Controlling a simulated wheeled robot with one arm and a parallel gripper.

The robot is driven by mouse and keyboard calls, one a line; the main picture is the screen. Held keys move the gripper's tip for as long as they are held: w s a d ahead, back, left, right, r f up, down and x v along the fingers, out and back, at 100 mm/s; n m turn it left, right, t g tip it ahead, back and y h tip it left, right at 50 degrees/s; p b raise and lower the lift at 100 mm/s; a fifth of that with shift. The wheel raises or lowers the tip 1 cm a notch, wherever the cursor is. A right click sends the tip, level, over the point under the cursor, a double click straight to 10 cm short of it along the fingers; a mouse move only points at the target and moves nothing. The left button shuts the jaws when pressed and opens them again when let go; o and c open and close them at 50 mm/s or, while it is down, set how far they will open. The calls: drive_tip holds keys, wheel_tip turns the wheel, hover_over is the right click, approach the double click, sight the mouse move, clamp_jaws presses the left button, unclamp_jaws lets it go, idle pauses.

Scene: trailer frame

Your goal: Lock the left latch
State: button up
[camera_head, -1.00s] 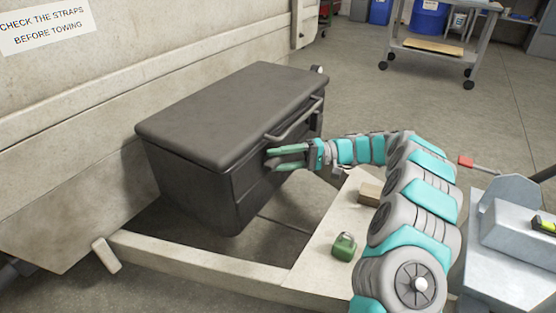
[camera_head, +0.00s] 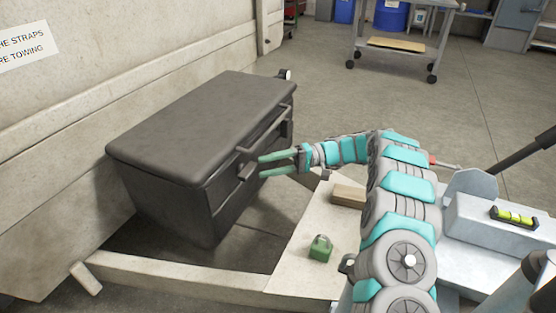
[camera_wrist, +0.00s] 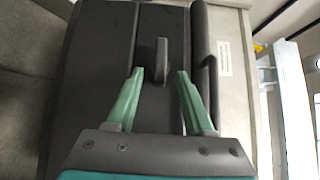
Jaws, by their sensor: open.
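A dark grey toolbox (camera_head: 160,185) with a closed-looking lid (camera_head: 200,115) stands beside the pale trailer wall. A bar handle (camera_head: 270,128) runs along the lid's front edge; it also shows in the wrist view (camera_wrist: 203,45). A small dark latch (camera_head: 246,172) sticks out from the front near the handle's left end. My gripper (camera_head: 261,167) has green fingers, open and empty, pointing at the box front. In the wrist view the latch (camera_wrist: 162,60) stands upright in the picture, between and beyond my fingertips (camera_wrist: 158,74). I cannot tell whether it is locked.
A pale frame beam (camera_head: 190,275) runs in front of the box. A spirit level (camera_head: 515,217) is at right. Open floor lies behind, with a cart (camera_head: 400,45).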

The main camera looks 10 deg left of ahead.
drive_tip(key=shift+w+d+r+p, duration=0.25)
drive_tip(key=shift+d+r+p, duration=0.1)
drive_tip(key=shift+p, duration=0.6)
drive_tip(key=p, duration=0.2)
drive_tip(key=d+p, duration=0.1)
drive_tip(key=shift+w+p, duration=0.25)
drive_tip(key=shift+p, duration=0.1)
drive_tip(key=shift+w+d+f+p, duration=0.1)
drive_tip(key=shift+d+f+p, duration=0.2)
drive_tip(key=shift+p, duration=0.95)
